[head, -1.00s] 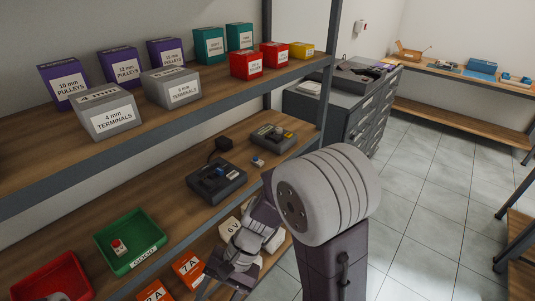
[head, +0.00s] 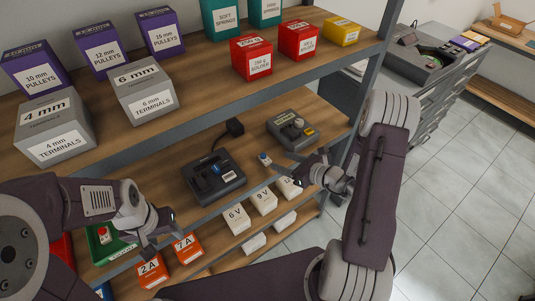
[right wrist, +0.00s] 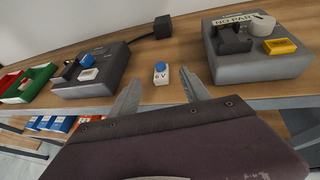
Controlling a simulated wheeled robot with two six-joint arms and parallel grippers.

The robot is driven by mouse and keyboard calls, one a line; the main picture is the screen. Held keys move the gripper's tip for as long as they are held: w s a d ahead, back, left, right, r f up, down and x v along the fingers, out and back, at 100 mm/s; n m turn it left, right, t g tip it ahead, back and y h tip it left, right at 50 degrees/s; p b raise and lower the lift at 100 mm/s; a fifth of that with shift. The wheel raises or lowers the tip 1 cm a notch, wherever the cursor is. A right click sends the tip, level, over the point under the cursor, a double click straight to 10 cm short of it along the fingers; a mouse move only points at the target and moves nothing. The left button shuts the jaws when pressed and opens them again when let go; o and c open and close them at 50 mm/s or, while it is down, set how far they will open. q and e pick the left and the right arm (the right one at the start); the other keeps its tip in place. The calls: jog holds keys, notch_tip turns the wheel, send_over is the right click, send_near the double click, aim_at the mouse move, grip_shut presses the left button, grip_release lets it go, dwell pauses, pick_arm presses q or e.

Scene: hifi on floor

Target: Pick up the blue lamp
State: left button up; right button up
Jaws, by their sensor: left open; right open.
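A small blue lamp (head: 264,159) with a blue dome and a white base stands on the middle shelf (head: 160,192) between two grey devices. In the right wrist view the lamp (right wrist: 161,72) reads "6 V" and stands upright ahead of and between my fingertips. My right gripper (head: 304,174) is open and empty, just to the right of the lamp; its fingers also show in the right wrist view (right wrist: 162,92). A second blue-topped piece (right wrist: 86,64) sits on the left device (right wrist: 92,74). My left gripper (head: 168,228) is open near the green bin (head: 105,250).
The right device (head: 292,130), labelled "NO PAR..." in the wrist view, stands close right of the lamp. A black plug block (head: 235,127) is behind it. The upper shelf with boxes overhangs. White voltage boxes (head: 263,201) and orange boxes (head: 187,248) sit below.

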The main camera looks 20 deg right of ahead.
aim_at(264, 155)
jog(key=p+x, duration=0.1)
jog(key=x, duration=0.2)
jog(key=shift+w+a+f, duration=0.15)
jog(key=shift+w+a, duration=0.1)
jog(key=shift+w+f, duration=0.15)
jog(key=shift+w, duration=0.05)
jog(key=p+x, duration=0.1)
jog(key=x, duration=0.3)
jog(key=shift+w+a, duration=0.1)
jog(key=shift+w+a+f, duration=0.15)
jog(key=shift+w+f, duration=0.15)
jog(key=shift+w, duration=0.05)
jog(key=shift+s, duration=0.1)
jog(key=c, duration=0.8)
grip_shut()
